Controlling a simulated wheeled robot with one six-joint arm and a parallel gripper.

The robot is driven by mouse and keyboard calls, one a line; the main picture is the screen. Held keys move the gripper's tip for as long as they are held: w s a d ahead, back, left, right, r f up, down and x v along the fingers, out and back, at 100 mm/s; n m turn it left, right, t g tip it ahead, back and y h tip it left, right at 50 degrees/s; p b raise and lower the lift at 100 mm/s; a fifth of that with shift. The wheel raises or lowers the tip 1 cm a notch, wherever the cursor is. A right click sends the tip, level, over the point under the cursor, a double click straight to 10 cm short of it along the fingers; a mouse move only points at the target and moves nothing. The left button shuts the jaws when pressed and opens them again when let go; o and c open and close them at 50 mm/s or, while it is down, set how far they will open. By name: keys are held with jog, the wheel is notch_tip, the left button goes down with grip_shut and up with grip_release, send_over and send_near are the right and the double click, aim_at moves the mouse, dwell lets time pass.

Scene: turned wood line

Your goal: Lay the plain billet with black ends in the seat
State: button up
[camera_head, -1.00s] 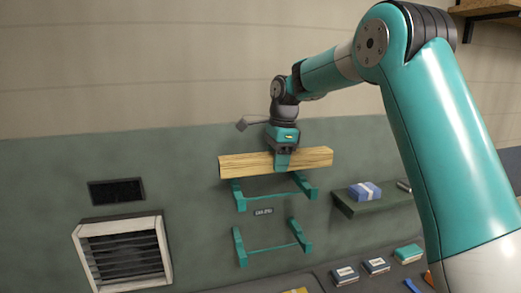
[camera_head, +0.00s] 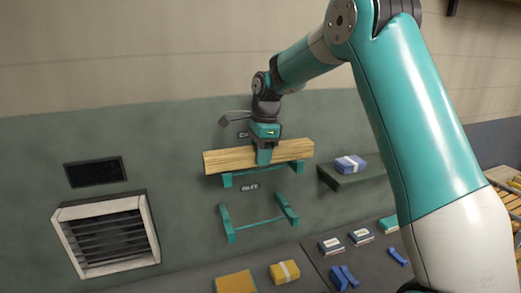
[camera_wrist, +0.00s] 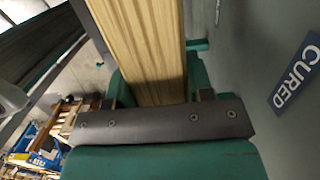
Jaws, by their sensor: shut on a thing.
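A long plain wood billet (camera_head: 228,160) lies roughly level across my gripper (camera_head: 264,156), which is shut around its middle from above. The wrist view shows the billet's grain (camera_wrist: 150,45) between the jaws. I cannot make out black on its ends. Right below it is the upper seat, a pair of teal wall brackets (camera_head: 226,180) mostly hidden behind the billet. I cannot tell whether the billet touches them. A lower, empty pair of teal brackets (camera_head: 228,226) hangs beneath. The wrist view shows a "CURED" sign (camera_wrist: 298,76) on the wall beside the billet.
A small label (camera_head: 250,186) sits between the bracket pairs. A green shelf (camera_head: 350,181) with a blue box (camera_head: 350,164) juts out at the right. A wall vent (camera_head: 107,236) is at the left. Boxes (camera_head: 285,271) and blue pieces lie on the bench below.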

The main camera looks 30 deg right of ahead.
dwell(0.3)
jog(key=o, duration=1.3)
notch_tip(320, 180, up, 12)
jog(key=d, duration=0.2)
jog(key=s+a+f+n+y+b, duration=0.2)
jog(key=s+a+f+n+b, duration=0.9)
jog(key=s+a+f+n, duration=0.4)
jog(key=s+a+f+n+b, duration=0.2)
jog(key=s+f+n, duration=0.2)
jog(key=s, duration=0.2)
jog(key=s+a+f+n+b, duration=0.2)
jog(key=s+f+n+b, duration=0.1)
jog(key=s+n, duration=0.1)
jog(key=s+a+f+n+b, duration=0.2)
jog(key=s+f+n, duration=0.2)
jog(key=s, duration=0.3)
jog(key=shift+s+f+y, duration=0.3)
jog(key=shift+y, duration=0.1)
